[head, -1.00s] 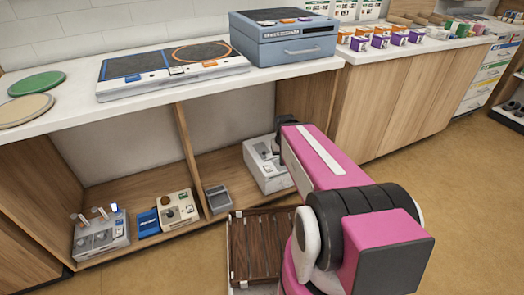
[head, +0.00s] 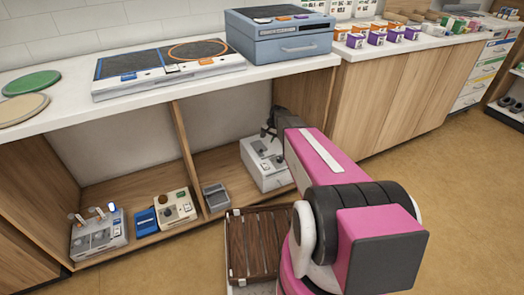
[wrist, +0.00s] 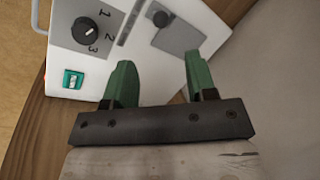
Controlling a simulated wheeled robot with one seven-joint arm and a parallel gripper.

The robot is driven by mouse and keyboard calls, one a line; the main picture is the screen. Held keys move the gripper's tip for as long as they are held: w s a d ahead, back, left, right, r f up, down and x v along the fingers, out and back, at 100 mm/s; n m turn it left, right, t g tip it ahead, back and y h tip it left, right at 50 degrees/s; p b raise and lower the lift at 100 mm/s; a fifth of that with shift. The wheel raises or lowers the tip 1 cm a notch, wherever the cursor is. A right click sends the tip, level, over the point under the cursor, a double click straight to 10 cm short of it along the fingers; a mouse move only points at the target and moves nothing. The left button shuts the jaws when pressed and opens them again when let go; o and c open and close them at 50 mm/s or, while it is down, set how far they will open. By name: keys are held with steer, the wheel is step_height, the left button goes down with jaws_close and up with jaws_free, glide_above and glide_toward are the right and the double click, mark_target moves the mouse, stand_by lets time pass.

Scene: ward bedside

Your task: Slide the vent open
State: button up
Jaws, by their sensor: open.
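A white box-shaped device (head: 268,178) stands on the lower shelf, in front of my arm. In the wrist view the device (wrist: 60,29) shows a sliding vent, a grey plate (wrist: 183,38) beside a dark slot (wrist: 131,22), with a small round knob (wrist: 161,18) at the plate's edge. I cannot tell how far the vent is open. My gripper (wrist: 160,72) is open and empty, its two green fingers apart and pointing at the device's panel, short of the knob. In the head view my gripper (head: 268,130) is above the device, partly hidden by my arm.
The panel also has a black dial (wrist: 86,31) marked 1 to 3 and a green switch (wrist: 73,79). A small grey box (head: 215,197) and other devices stand left on the shelf. The white counter (head: 200,88) overhangs. A wooden slatted crate (head: 258,245) is in front.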

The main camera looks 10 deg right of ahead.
mark_target(262, 150)
steer(key=x, duration=1.1)
steer(key=shift+w, duration=0.15)
jaws_close()
